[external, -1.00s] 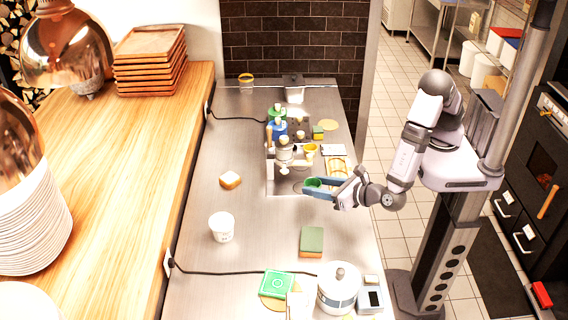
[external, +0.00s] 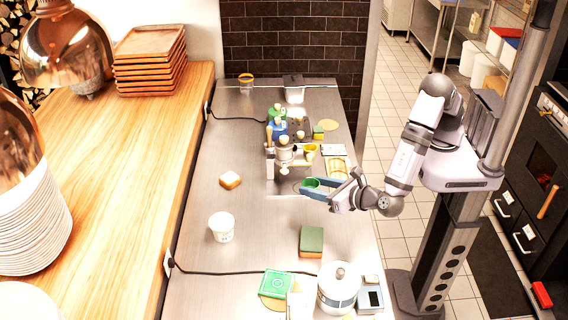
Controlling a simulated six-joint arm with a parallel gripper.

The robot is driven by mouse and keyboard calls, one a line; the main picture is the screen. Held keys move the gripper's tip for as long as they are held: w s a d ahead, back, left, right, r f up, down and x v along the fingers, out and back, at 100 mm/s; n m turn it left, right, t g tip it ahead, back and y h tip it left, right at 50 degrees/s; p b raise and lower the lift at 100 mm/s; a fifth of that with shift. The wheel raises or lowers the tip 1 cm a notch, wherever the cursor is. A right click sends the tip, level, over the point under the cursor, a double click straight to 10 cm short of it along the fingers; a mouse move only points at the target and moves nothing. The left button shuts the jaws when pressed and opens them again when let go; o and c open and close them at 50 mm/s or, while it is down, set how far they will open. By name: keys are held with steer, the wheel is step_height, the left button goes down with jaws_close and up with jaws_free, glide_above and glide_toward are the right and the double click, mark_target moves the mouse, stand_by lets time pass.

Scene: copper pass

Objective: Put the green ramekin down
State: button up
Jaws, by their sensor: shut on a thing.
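The green ramekin (external: 312,183) is small and sits between the blue-grey fingers of my gripper (external: 316,188). My gripper is shut on it, reaching in from the right over the steel counter (external: 255,263). The ramekin is just in front of the espresso machine (external: 290,154), near its tray. Whether its base touches anything beneath is hidden by the fingers.
A green and orange sponge (external: 312,241) lies in front of my gripper. A white tub (external: 222,227) and a piece of bread (external: 230,180) are to the left. A white pot (external: 339,287) stands near the front. Clear counter lies between the tub and the sponge.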

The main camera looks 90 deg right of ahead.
mark_target(314, 219)
steer(key=shift+f+p, duration=1.5)
steer(key=shift+f, duration=3.5)
steer(key=shift+f, duration=0.2)
steer(key=o, duration=0.9)
steer(key=shift+r, duration=0.15)
